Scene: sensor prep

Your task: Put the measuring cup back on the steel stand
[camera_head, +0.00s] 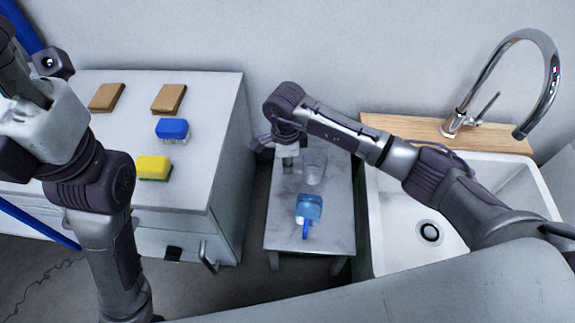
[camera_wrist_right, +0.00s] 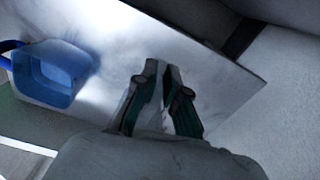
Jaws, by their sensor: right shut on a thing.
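The steel stand (camera_head: 280,231) is the low grey table between the cabinet and the sink. In the right wrist view the gripper fingers (camera_wrist_right: 162,92) are close together above the shiny stand top (camera_wrist_right: 218,82). My left gripper (camera_head: 45,85) is at the far left; its fingers are not clear.
A blue container with a handle (camera_head: 309,208) stands on the near part of the stand; it also shows in the wrist view (camera_wrist_right: 50,75). A sink (camera_head: 395,240) is at right.

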